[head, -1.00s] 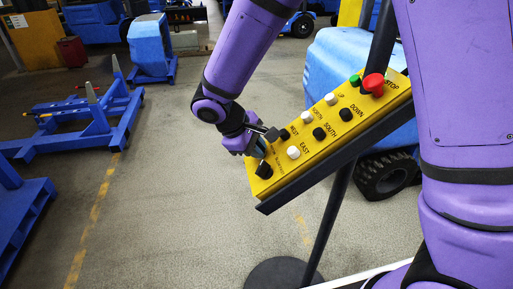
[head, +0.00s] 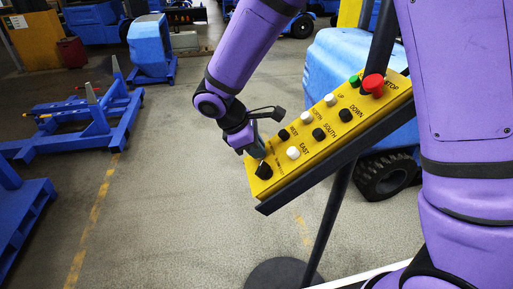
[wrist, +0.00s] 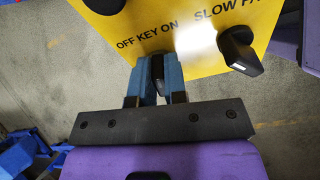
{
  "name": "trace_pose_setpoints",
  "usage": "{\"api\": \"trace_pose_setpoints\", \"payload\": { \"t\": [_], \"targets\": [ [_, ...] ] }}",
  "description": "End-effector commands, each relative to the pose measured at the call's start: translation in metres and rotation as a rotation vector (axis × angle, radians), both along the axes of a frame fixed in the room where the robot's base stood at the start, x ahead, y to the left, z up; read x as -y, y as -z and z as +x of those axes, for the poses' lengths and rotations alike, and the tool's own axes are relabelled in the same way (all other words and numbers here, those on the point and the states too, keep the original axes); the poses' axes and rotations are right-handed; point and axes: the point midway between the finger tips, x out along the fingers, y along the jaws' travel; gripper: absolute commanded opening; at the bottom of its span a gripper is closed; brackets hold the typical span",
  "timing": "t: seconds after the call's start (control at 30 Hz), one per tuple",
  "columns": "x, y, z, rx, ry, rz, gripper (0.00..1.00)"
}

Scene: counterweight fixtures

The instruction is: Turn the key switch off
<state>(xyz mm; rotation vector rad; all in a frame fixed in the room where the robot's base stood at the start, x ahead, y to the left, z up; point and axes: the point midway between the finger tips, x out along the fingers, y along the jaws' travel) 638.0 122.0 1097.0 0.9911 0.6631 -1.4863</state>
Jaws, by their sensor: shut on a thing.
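The yellow control box (head: 300,148) is mounted at a slant on a dark stand. In the wrist view its panel (wrist: 150,22) carries the label "OFF KEY ON". The key switch (wrist: 158,73) sits below that label as a small dark piece between my fingers, so its angle is hard to read. My gripper (wrist: 157,68) is shut on it, with a blue finger on each side. In the head view my gripper (head: 257,150) is at the lower-left end of the box, and the key is hidden there.
A black selector knob (wrist: 240,50) marked "SLOW" is just right of my fingers. Several black and white buttons, a green button (head: 354,80) and a red stop button (head: 373,84) line the box. A blue vehicle (head: 350,75) stands behind.

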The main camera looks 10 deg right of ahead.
Motion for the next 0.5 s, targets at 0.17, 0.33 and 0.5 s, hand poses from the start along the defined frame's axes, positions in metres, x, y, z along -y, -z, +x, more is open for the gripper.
{"api": "trace_pose_setpoints", "payload": {
  "t": [0.17, 0.33, 0.5],
  "targets": [
    [0.0008, 0.0003, 0.0020, -0.102, -0.129, 0.000, 0.00],
    [0.0005, 0.0001, 0.0033, -0.202, -0.256, 0.000, 0.00],
    [0.0004, 0.0005, 0.0042, -0.301, -0.382, 0.001, 0.00]
  ]
}}
